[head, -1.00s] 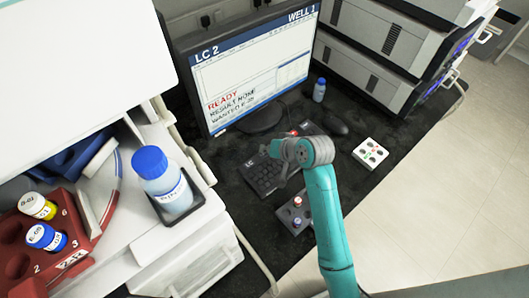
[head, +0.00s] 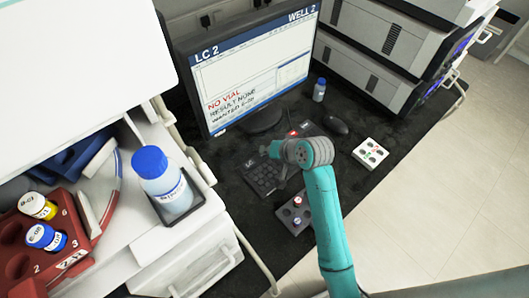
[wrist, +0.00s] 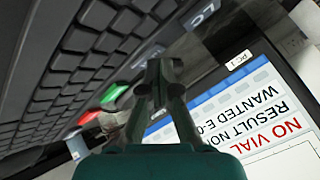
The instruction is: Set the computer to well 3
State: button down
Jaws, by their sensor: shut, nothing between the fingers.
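In the head view my gripper (head: 275,150) is small, over the keyboard.
A mouse (head: 335,125), a small bottle (head: 319,90), a white block with holes (head: 370,153) and a grey block with vials (head: 295,213) stand on the black bench. A large blue-capped bottle (head: 163,182) and a red vial rack (head: 35,265) are at left.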

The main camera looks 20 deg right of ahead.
jog(key=shift+r, duration=0.8)
jog(key=shift+r, duration=2.5)
dwell(1.1)
notch_tip(320, 180, up, 4)
jog(key=shift+f, duration=0.15)
dwell(0.3)
jog(key=shift+f, duration=4.4)
jog(key=shift+f, duration=0.15)
